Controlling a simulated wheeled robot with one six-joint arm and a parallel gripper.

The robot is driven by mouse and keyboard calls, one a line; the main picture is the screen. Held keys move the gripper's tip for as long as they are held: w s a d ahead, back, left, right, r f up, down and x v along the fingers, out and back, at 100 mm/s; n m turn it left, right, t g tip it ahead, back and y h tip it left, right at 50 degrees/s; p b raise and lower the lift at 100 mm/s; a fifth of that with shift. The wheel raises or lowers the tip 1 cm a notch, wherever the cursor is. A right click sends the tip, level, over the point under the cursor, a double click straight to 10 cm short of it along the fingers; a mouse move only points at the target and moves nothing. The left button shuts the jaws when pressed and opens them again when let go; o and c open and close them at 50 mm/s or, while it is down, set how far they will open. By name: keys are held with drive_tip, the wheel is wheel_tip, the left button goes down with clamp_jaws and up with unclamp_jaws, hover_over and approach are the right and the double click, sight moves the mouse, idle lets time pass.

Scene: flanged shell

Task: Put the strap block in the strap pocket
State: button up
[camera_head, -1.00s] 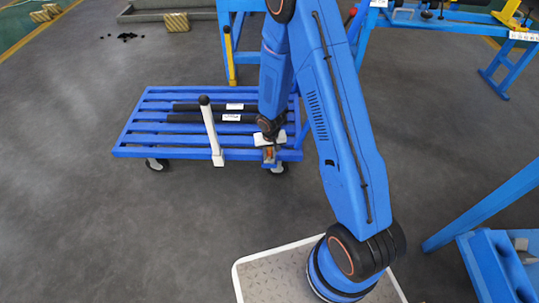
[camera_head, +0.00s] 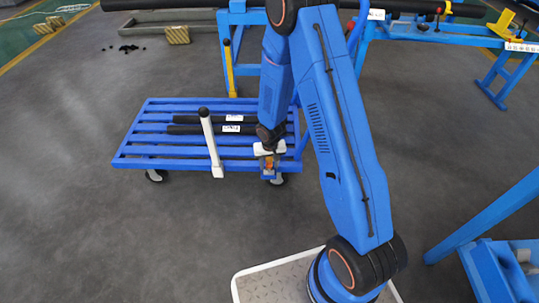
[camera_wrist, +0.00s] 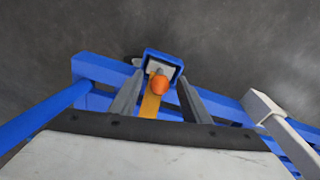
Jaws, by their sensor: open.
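In the wrist view an orange rounded knob (camera_wrist: 161,85), with a grey-white piece (camera_wrist: 158,68) behind it, sits at a small blue open-topped pocket (camera_wrist: 176,57) on the cart's edge. I take the knob and grey-white piece as the strap block; it looks to be inside the pocket, but its seating depth is hidden. A yellow-orange strap (camera_wrist: 150,106) runs from it toward me. My gripper (camera_wrist: 158,94) is open, its grey fingers apart on either side of the knob and strap. In the head view my gripper (camera_head: 268,158) is over the pocket (camera_head: 268,176) at the cart's near right corner.
The blue slatted cart (camera_head: 150,140) carries black bars (camera_head: 210,129). A yellow post (camera_head: 229,70) stands behind. The floor left of the cart is clear.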

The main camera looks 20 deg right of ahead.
drive_tip(key=s+d+r+t, duration=0.15)
drive_tip(key=s+r, duration=0.25)
drive_tip(key=r, duration=0.8)
drive_tip(key=s+d+r, duration=0.2)
drive_tip(key=s+r, duration=0.2)
drive_tip(key=r, duration=0.7)
drive_tip(key=s+d+r, duration=0.1)
drive_tip(key=s+r, duration=0.4)
drive_tip(key=r, duration=0.7)
drive_tip(key=s+r, duration=0.3)
drive_tip(key=s, duration=0.3)
drive_tip(key=s+d+r+n+t, duration=0.1)
drive_tip(key=s+r, duration=0.3)
drive_tip(key=s, duration=0.3)
drive_tip(key=s+d+r+t, duration=0.1)
drive_tip(key=s+r, duration=0.2)
drive_tip(key=s, duration=0.4)
drive_tip(key=shift+d+r, duration=0.25)
drive_tip(key=shift+r, duration=0.1)
